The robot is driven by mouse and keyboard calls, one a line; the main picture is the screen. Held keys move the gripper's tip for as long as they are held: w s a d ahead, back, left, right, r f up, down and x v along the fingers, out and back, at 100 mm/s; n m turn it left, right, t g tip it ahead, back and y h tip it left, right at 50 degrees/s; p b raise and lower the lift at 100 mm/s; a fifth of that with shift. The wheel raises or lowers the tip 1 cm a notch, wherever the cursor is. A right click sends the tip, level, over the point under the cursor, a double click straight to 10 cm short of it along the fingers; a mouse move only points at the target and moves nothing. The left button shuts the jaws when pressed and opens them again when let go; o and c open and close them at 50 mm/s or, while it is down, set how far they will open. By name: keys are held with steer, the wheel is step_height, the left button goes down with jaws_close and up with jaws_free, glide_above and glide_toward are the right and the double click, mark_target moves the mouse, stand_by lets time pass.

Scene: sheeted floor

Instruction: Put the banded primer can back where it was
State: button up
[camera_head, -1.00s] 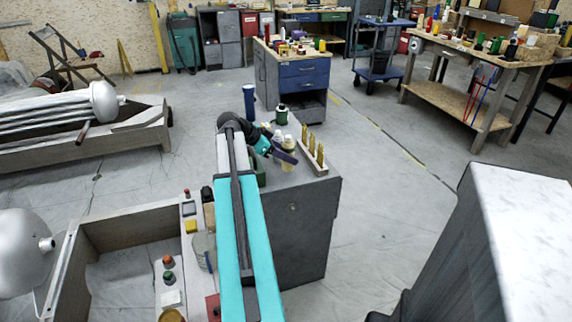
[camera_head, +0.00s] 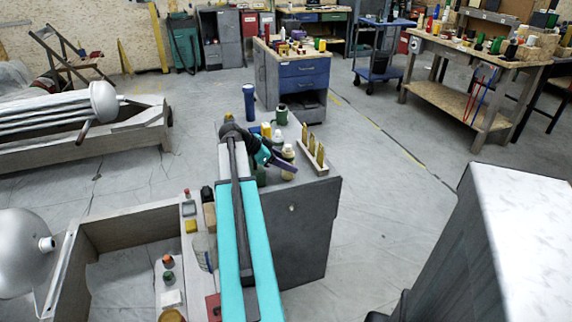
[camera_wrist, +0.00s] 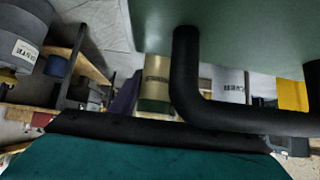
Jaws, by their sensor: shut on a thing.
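The banded primer can (camera_head: 288,154) is a small cream can with an olive band. It stands upright over the grey cabinet top (camera_head: 305,190), and I cannot tell whether its base touches. My gripper (camera_head: 283,166), with purple fingers and a teal body, is shut on it from the left. In the wrist view the can (camera_wrist: 155,88) is mid-picture, beside a purple finger (camera_wrist: 125,98). Its upper part is partly hidden there by a large green surface with a black tube handle (camera_wrist: 187,75). A white labelled can (camera_wrist: 229,84) stands behind and to the right.
On the cabinet, a wooden rack with brass-coloured pegs (camera_head: 314,158) stands right of the can. A white container (camera_head: 277,138), yellow container (camera_head: 266,130) and green can (camera_head: 281,116) stand behind. A green thing (camera_head: 261,176) sits beside my arm. The cabinet's front right top looks bare.

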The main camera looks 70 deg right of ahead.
steer(key=shift+f, duration=0.15)
steer(key=o, duration=0.7)
steer(key=shift+r, duration=0.3)
steer(key=v, duration=1.2)
steer(key=shift+f, duration=0.15)
